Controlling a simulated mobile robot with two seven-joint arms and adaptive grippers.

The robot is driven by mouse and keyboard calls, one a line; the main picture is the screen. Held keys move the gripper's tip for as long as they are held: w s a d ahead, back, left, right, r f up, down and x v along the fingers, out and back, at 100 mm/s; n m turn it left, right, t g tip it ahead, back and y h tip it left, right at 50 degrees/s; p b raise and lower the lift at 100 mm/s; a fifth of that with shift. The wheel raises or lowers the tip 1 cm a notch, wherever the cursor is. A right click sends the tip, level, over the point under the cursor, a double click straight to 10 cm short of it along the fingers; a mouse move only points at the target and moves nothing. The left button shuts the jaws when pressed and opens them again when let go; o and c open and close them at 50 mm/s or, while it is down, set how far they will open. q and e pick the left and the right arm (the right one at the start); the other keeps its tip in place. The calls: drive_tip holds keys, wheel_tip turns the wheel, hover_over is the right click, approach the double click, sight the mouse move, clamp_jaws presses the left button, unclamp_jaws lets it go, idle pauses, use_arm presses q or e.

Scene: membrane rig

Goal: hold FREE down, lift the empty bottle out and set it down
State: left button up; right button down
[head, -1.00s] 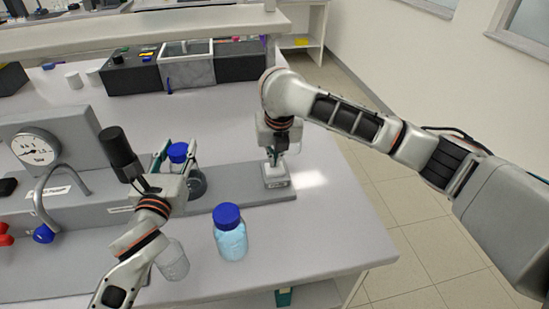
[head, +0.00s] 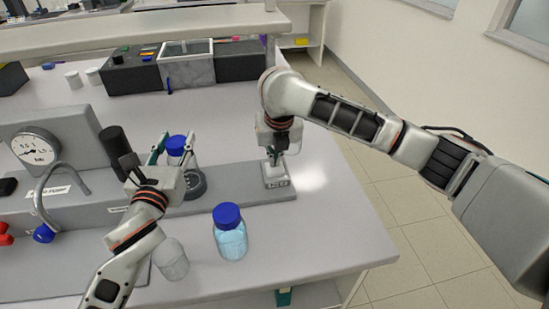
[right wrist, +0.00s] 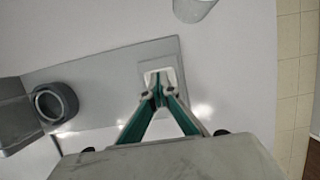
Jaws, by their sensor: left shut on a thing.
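My left gripper (head: 162,160) is shut on the blue-capped empty bottle (head: 177,146), whose clear body is partly hidden by the gripper. The bottle is raised behind the dark round socket (head: 196,184) on the grey base. That socket looks empty in the right wrist view (right wrist: 50,103). My right gripper (head: 273,160) is at the pale block with a label (head: 276,182) at the base's right end. In the right wrist view its fingertips (right wrist: 160,92) are together on the white button (right wrist: 161,76); how far it is pressed cannot be told.
A blue-capped bottle of pale blue liquid (head: 231,240) and a clear empty vessel (head: 171,260) stand in front of the base. A pressure gauge (head: 36,147) and a curved grey handle (head: 47,185) are at left. Bench is clear right of the liquid bottle.

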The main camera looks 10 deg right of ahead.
use_arm(q)
drive_tip(key=shift+r, duration=1.95)
use_arm(e)
drive_tip(key=shift+s+f, duration=0.2)
drive_tip(key=shift+f, duration=0.15)
drive_tip(key=shift+r, duration=0.1)
drive_tip(key=shift+w+r, duration=0.1)
drive_tip(key=shift+r, duration=0.45)
drive_tip(key=shift+w+r, duration=0.1)
drive_tip(key=shift+r, duration=3.05)
